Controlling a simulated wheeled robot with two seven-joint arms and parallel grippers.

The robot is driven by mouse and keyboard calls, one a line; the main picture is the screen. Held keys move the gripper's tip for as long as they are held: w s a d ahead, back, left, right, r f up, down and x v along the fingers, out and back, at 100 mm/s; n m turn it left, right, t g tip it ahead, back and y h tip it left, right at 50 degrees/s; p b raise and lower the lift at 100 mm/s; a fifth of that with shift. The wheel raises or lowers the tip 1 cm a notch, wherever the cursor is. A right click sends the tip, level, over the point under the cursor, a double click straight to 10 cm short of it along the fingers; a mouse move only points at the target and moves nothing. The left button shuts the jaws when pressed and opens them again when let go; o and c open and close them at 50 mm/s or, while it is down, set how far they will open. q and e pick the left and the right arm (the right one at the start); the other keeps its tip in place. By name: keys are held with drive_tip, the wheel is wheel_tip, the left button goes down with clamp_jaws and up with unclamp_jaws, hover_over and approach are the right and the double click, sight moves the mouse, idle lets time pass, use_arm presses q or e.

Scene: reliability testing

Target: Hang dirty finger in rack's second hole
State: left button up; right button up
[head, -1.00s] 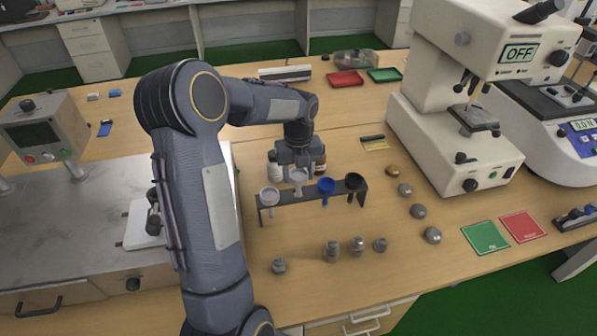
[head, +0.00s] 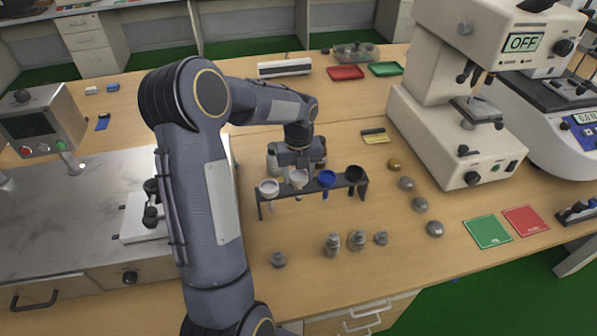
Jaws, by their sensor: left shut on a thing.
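The dark rack (head: 341,182) stands on the wooden table as a narrow raised bar with a row of holes. A pale finger (head: 268,188) with a wide cup-like top hangs at its left end. A blue finger (head: 327,180) and a black finger (head: 355,174) hang toward its right end. My left gripper (head: 298,168) is shut on another pale finger (head: 299,180), upright at the second place from the left. Its stem end shows just below the bar; whether it is fully seated I cannot tell. My right gripper is out of view.
A large tester (head: 440,100) stands at the right. Green (head: 487,234) and red (head: 526,223) mats lie near the front edge.

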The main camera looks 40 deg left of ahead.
use_arm(q)
drive_tip(key=shift+f, duration=0.1)
idle(0.3)
drive_tip(key=shift+f+b, duration=0.35)
drive_tip(key=shift+f, duration=0.25)
drive_tip(key=o, duration=1.1)
drive_tip(key=shift+f, duration=0.1)
drive_tip(key=shift+c, duration=0.2)
drive_tip(key=o, duration=0.6)
drive_tip(key=shift+f, duration=0.15)
